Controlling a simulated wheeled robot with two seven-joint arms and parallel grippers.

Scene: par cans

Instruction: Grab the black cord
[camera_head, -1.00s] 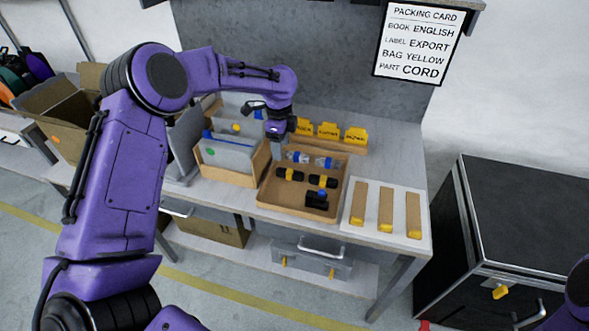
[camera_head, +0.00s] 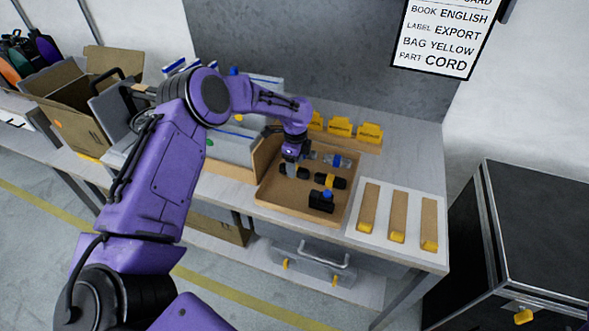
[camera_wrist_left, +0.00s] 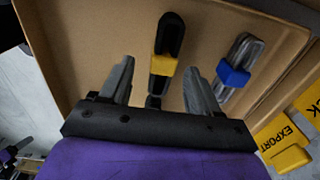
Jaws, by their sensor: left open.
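A black cord bundle with a yellow band (camera_wrist_left: 172,38) lies in the tray, between my left gripper's spread fingers in the left wrist view. My left gripper (camera_wrist_left: 159,70) is open, with nothing clamped. In the head view the left gripper (camera_head: 292,168) is low over the left part of the tray and hides part of the cord beneath it. Another black bundle with a yellow band (camera_head: 330,181) lies just right of it. My right gripper is out of view.
The brown tray (camera_head: 268,193) also holds a clear bundle with a blue band (camera_wrist_left: 238,66) and a black part with a blue top (camera_head: 321,201). Yellow label holders (camera_head: 340,128) stand behind. Dividers and a box (camera_head: 232,147) stand close at left.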

